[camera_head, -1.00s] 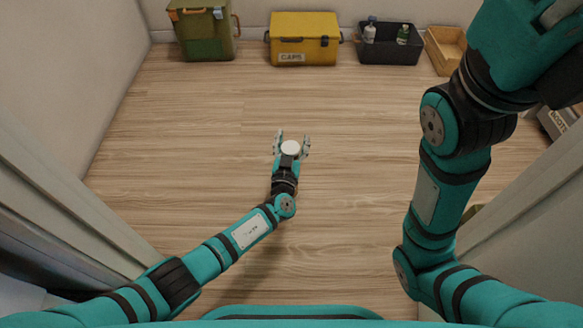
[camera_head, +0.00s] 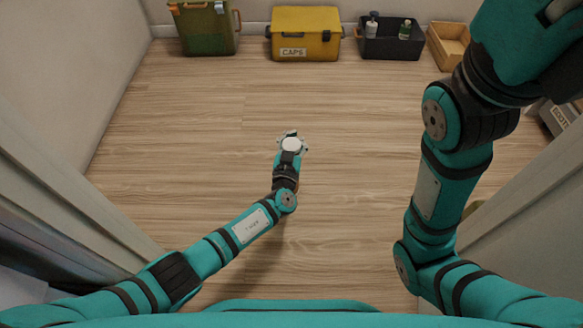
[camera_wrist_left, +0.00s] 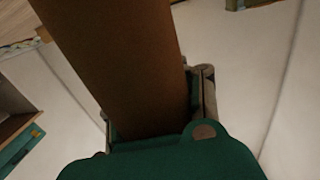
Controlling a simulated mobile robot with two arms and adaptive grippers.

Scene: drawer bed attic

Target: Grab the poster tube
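The poster tube shows as a brown cylinder (camera_wrist_left: 115,55) in the left wrist view, running from the top edge down between my left gripper's fingers. In the head view a round white end (camera_head: 291,145), apparently the tube's cap, sits at my left gripper (camera_head: 293,139); the tube's body is hidden beneath it. The left fingers are drawn in around the tube, with a grey finger (camera_wrist_left: 208,92) close along its right side. My right arm rises at the right, and its fingertips are outside the picture.
Along the back wall stand a green box (camera_head: 207,32), a yellow box labelled CAPS (camera_head: 298,47), a black bin (camera_head: 385,49) with bottles, and a wooden crate (camera_head: 447,59). A grey labelled box (camera_head: 553,118) is at the right. The wooden floor (camera_head: 180,130) between is clear.

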